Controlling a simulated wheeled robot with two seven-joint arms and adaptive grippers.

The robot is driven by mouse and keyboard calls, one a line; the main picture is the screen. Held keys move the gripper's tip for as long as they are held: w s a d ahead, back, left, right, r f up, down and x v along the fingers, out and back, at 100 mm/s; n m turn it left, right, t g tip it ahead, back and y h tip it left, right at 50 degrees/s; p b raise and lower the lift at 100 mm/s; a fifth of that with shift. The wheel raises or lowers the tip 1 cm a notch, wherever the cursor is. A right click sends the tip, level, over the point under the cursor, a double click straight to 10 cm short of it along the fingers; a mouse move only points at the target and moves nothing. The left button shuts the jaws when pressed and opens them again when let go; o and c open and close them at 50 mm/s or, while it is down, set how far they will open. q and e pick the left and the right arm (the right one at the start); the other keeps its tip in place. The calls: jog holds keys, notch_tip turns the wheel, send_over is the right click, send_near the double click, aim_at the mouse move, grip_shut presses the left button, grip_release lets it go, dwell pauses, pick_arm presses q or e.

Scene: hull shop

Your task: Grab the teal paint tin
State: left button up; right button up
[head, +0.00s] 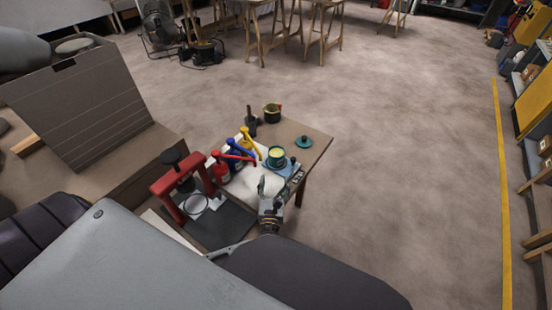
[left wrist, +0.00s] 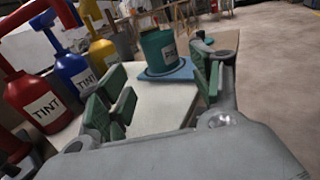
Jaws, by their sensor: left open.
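The teal paint tin (head: 276,156) stands upright and open on a blue pad on the small table, with pale yellow-green paint showing inside. In the left wrist view the teal paint tin (left wrist: 159,51) stands ahead, between the lines of my fingers and beyond their tips. My left gripper (head: 279,183) is open and empty, just on the near side of the tin and apart from it. Its green finger pads (left wrist: 162,86) are spread wide in the left wrist view. My right gripper is not in view.
Red (head: 220,168), blue (head: 236,154) and yellow (head: 249,142) tint bottles stand left of the tin. A red press (head: 166,195) is nearer left. A teal lid (head: 304,141) and a dark pot (head: 272,113) lie beyond. Floor to the right is clear.

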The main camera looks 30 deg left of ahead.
aim_at(276, 162)
pick_arm(q)
jog(key=shift+w+a, duration=0.1)
jog(key=x, duration=0.7)
jog(key=shift+b, duration=0.4)
jog(key=shift+w+a, duration=0.25)
jog(key=shift+w, duration=0.4)
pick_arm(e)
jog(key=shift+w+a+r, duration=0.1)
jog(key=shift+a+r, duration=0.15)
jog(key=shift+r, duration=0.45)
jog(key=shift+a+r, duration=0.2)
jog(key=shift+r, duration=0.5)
pick_arm(q)
jog(key=shift+w, duration=0.1)
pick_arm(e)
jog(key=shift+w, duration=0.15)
pick_arm(q)
jog(key=shift+w+a, duration=0.25)
jog(key=shift+w, duration=0.25)
jog(key=b+x, duration=0.1)
jog(key=x, duration=0.2)
jog(key=shift+w+a+r, duration=0.1)
jog(key=shift+a+r, duration=0.05)
jog(key=shift+w+a, duration=0.1)
jog(key=shift+w, duration=0.15)
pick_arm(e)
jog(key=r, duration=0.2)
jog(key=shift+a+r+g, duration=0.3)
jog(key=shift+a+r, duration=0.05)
